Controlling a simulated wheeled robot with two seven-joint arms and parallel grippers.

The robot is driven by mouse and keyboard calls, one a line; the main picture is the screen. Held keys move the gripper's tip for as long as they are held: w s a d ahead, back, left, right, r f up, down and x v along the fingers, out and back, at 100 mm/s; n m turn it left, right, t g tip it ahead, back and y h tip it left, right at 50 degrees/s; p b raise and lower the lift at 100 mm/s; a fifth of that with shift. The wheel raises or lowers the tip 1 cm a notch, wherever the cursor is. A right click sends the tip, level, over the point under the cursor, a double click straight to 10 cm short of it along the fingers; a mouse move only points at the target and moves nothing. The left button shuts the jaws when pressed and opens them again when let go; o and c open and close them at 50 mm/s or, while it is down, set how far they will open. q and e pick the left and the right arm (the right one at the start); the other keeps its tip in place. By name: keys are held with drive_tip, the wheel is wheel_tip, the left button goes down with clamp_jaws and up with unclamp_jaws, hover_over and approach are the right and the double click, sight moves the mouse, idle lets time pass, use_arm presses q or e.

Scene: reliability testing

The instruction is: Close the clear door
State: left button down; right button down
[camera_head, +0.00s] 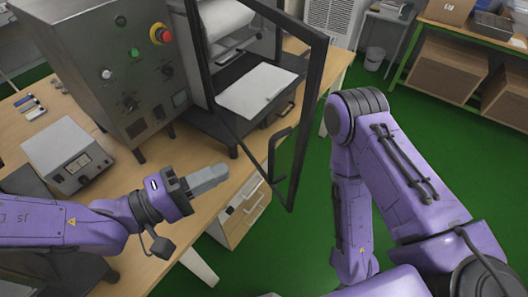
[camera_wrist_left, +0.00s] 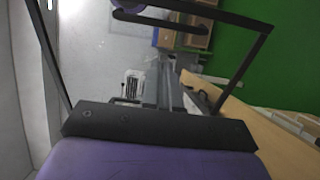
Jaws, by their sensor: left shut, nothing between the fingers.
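The clear door (camera_head: 309,120) is a see-through panel in a dark frame, standing open and swung out from the machine toward the front. Its dark handle (camera_head: 272,165) is on the side away from the machine. My left gripper (camera_head: 216,175) is shut and empty, low in front of the machine, left of the door's lower corner and apart from the handle in the picture. In the left wrist view, thin dark bars cross the picture; I cannot tell for certain which belong to the door. My right arm stands at the right of the head view; its gripper is out of view.
A grey control box (camera_head: 100,60) with a red and yellow emergency button stands left of the machine. A small meter box (camera_head: 68,155) sits on the wooden table. Green floor (camera_head: 430,150) is free at right. Shelves with cardboard boxes (camera_head: 440,65) stand behind.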

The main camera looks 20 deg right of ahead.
sight(279, 143)
use_arm(q)
drive_tip(key=p+x, duration=0.2)
drive_tip(key=x, duration=0.8)
drive_tip(key=shift+d+r+p, duration=0.1)
drive_tip(key=shift+p, duration=0.2)
drive_tip(key=shift+w+d, duration=0.25)
drive_tip(key=shift+d, duration=0.15)
